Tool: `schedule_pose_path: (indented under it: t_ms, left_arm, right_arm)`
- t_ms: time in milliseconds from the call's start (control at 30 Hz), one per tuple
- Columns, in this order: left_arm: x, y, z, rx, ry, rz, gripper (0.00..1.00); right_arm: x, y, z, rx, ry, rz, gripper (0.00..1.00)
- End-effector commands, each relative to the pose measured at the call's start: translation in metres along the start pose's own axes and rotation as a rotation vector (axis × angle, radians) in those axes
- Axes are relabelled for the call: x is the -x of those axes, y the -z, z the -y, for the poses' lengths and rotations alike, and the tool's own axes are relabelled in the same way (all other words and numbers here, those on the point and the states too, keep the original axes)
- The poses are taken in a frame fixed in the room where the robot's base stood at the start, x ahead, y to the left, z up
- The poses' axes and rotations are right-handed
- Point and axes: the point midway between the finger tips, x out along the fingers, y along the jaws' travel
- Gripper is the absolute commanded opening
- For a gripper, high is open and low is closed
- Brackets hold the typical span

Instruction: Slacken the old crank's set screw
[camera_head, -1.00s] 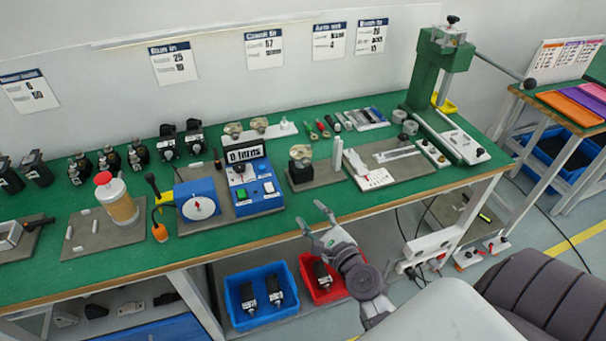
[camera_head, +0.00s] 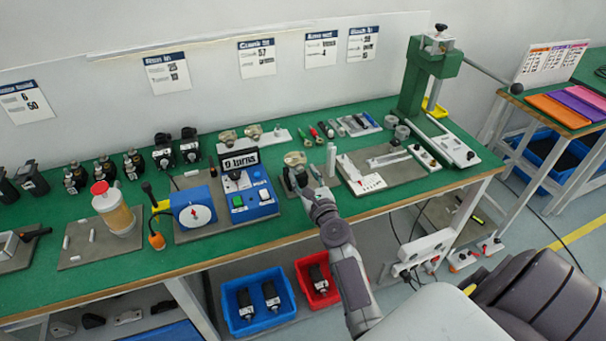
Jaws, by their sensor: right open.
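I cannot tell for sure which part is the old crank. A dark block with a beige round top (camera_head: 295,160) stands on the bench right of the blue counter box, and a set screw on it is too small to make out. My right gripper (camera_head: 305,178) is open at the front of this block, its fingers close to it and partly covering it. Whether they touch it I cannot tell. Small hand tools with coloured handles (camera_head: 315,132) lie behind it on the bench. My left gripper is not in view.
The blue counter box (camera_head: 249,198) with its turns display stands left of my right gripper. A white upright post (camera_head: 331,160) is close on the right, beside a grey board (camera_head: 376,185). A green press (camera_head: 418,85) stands farther right. Blue and red bins (camera_head: 239,325) sit under the bench.

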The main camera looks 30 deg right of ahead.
Motion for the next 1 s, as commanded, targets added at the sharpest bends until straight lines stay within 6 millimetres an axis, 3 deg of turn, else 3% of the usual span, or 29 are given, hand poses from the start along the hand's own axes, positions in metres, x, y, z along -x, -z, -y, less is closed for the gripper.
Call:
schedule_pose_path:
  t_ms: [400,467,700,1000]
  left_arm:
    - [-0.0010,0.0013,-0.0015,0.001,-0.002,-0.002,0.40]
    - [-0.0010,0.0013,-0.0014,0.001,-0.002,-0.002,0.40]
    - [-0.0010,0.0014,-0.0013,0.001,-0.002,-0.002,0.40]
    - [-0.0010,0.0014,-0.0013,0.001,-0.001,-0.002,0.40]
  right_arm:
    - [-0.0108,-0.0002,0.0001,0.001,-0.001,0.000,0.47]
    - [-0.0107,-0.0001,0.0000,0.001,-0.001,0.000,0.41]
    - [-0.0105,-0.0001,-0.0001,0.001,-0.001,0.000,0.01]
    - [-0.0104,0.0000,-0.0001,0.016,-0.001,0.000,0.00]
